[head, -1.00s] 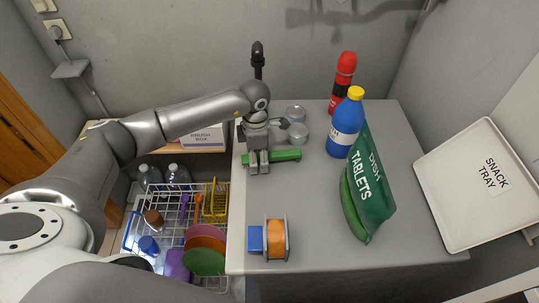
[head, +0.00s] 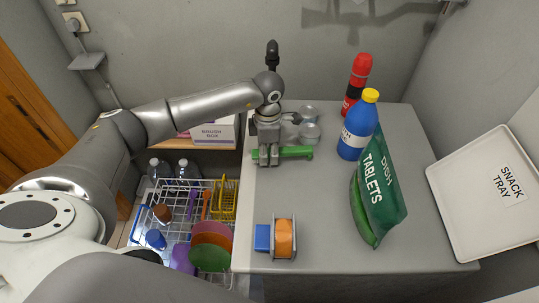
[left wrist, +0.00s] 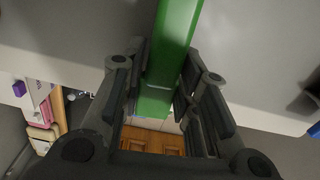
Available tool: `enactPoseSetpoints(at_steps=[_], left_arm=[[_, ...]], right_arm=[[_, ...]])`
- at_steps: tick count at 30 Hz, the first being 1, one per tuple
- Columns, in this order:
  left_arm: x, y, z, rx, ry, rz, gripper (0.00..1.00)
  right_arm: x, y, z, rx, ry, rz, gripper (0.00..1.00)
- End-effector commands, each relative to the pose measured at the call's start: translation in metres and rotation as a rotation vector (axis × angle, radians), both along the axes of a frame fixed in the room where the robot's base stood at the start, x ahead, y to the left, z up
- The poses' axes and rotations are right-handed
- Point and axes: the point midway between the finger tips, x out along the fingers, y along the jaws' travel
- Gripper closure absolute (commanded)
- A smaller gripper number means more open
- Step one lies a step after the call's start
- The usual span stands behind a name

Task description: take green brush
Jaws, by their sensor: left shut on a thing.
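The green brush (head: 293,153) is at the left back part of the grey counter in the head view. My left gripper (head: 268,160) is shut on it, with its fingers pointing down around the brush's left part. In the left wrist view the green brush (left wrist: 168,60) runs between the two dark fingers (left wrist: 160,95). Whether it touches the counter I cannot tell. My right gripper does not show.
On the counter (head: 320,220) stand two glass jars (head: 309,132), a red bottle (head: 357,85), a blue bottle (head: 358,127), a green dish tablets bag (head: 382,185) and an orange spool (head: 284,238) beside a blue block (head: 262,237). Left are a dish rack (head: 165,212) and brush box (head: 213,132). A snack tray (head: 460,225) is right.

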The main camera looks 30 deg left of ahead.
Motion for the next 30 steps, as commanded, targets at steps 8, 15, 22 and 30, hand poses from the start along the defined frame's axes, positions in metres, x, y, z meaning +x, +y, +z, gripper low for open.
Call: enactPoseSetpoints(at_steps=[8,15,22,30], left_arm=[[-0.018,0.01,0.037,0.001,-0.006,0.0,0.95],[-0.049,0.024,0.075,0.003,-0.005,0.001,0.95],[-0.086,0.04,0.09,0.002,-0.003,0.0,0.95],[-0.116,0.053,0.106,0.001,-0.002,0.002,0.95]], right_arm=[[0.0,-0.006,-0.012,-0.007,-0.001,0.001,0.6],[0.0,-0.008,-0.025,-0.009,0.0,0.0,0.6],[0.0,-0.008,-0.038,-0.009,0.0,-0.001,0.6],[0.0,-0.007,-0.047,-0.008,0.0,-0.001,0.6]])
